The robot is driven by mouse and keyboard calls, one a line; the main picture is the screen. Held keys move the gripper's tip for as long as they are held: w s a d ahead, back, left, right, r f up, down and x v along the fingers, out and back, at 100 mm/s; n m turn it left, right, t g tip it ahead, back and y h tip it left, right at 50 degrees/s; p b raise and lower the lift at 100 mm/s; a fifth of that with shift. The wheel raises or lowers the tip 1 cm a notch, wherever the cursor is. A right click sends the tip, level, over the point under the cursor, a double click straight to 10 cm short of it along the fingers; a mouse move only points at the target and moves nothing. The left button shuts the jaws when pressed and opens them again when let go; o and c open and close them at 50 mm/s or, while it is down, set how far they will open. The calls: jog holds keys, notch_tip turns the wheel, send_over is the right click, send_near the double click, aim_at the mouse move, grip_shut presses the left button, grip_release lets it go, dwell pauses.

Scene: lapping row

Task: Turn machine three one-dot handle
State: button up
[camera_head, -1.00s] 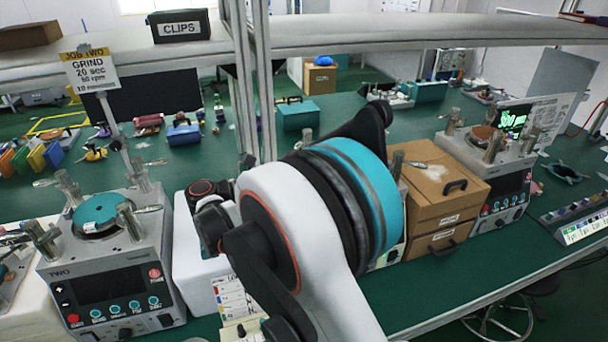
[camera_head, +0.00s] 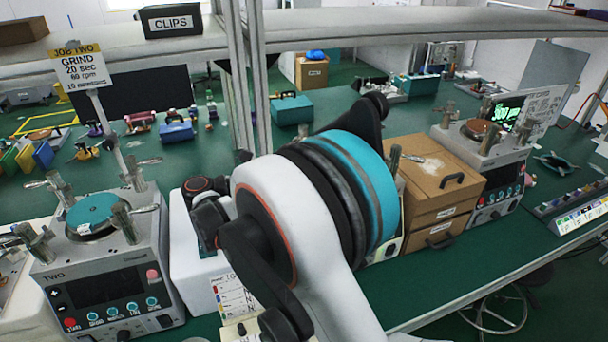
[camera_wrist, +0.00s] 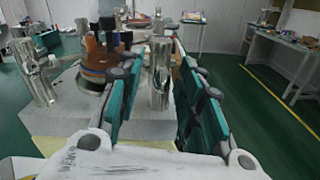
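In the wrist view my gripper (camera_wrist: 160,105) is open, with one teal-padded finger on each side. A shiny metal post (camera_wrist: 158,78) of a grey machine (camera_wrist: 68,120) shows between the fingers; I cannot tell whether they touch it. Another metal post (camera_wrist: 31,72) stands at the left, and an orange-brown disc (camera_wrist: 97,57) lies on the machine top. No dot marks are readable. In the head view a grey machine with a brown disc (camera_head: 482,129) and metal posts stands at the right; its number is not readable. My arm hides my gripper there.
A machine labelled TWO (camera_head: 105,285) with a teal disc stands at the left. Brown drawer boxes (camera_head: 435,190) stand beside the right machine. A shelf (camera_head: 350,30) with a CLIPS box (camera_head: 170,22) crosses above the bench. A stool (camera_head: 495,310) is below the front edge.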

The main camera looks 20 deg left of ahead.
notch_tip(320, 180, up, 10)
dwell(0.5)
